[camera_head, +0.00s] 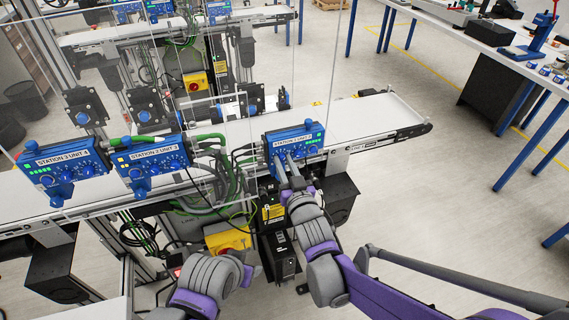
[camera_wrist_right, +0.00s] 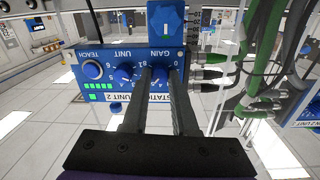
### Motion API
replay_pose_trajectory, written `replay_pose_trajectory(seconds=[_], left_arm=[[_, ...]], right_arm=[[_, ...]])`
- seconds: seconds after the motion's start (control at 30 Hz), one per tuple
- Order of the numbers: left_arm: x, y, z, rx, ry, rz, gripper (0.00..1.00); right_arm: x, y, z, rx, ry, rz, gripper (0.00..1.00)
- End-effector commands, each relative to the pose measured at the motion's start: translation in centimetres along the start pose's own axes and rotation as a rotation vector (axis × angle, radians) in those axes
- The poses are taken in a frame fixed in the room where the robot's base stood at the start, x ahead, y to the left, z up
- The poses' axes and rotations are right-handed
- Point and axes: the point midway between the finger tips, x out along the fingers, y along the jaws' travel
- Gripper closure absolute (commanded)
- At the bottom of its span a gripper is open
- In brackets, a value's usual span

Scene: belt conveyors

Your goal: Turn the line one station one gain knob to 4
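The control box my right gripper is at is blue and stands on the near conveyor's edge in the head view (camera_head: 291,146). The wrist view shows it upside down (camera_wrist_right: 98,80), with a label ending in "UNIT 2"; its station number is partly hidden. The gain knob (camera_wrist_right: 160,74) is blue, under the GAIN lettering and beside the unit knob (camera_wrist_right: 125,73). My right gripper (camera_wrist_right: 161,80) has its two fingers close around the gain knob, one on each side, and appears shut on it. The fingers hide part of its dial, so its setting is unclear.
Two similar blue boxes, a station 2 box (camera_head: 152,165) and a station 3 box (camera_head: 62,167), stand to the left. Green and black cables (camera_head: 222,165) hang between the boxes. A white conveyor belt (camera_head: 365,115) runs behind the box. Blue-legged tables stand at the right.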

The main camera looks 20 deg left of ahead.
Motion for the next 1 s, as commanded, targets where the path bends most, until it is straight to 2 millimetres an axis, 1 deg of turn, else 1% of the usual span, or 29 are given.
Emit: replay_pose_trajectory(seconds=[0.03, 0.07, 0.1, 0.37, 0.57, 0.77, 1.0], left_arm=[[0.0, 0.0, 0.0, 0.0, 0.0, 0.0, 0.43], [0.0, 0.0, 0.0, 0.0, 0.0, 0.0, 0.43], [0.0, 0.0, 0.0, 0.0, 0.0, 0.0, 0.43], [0.0, 0.0, 0.0, 0.0, 0.0, 0.0, 0.43], [0.3, 0.0, 0.5, 0.0, -0.005, 0.0, 0.43], [0.9, 0.0, 1.2, 0.0, -0.012, 0.0, 0.43], [1.6, 0.0, 2.0, 0.0, -0.019, 0.0, 0.43]], right_arm=[[0.0, 0.0, 0.0, 0.0, 0.0, 0.0, 0.94], [0.0, 0.0, 0.0, 0.0, 0.0, 0.0, 0.99], [0.0, 0.0, 0.0, 0.0, 0.0, 0.0, 1.0], [0.0, 0.0, 0.0, -0.005, 0.0, 0.0, 1.0], [0.0, 0.0, 0.1, -0.056, 0.001, 0.0, 1.0], [-0.1, 0.0, 0.2, -0.179, 0.005, 0.0, 1.0], [-0.1, 0.0, 0.2, -0.373, 0.014, -0.001, 1.0]])
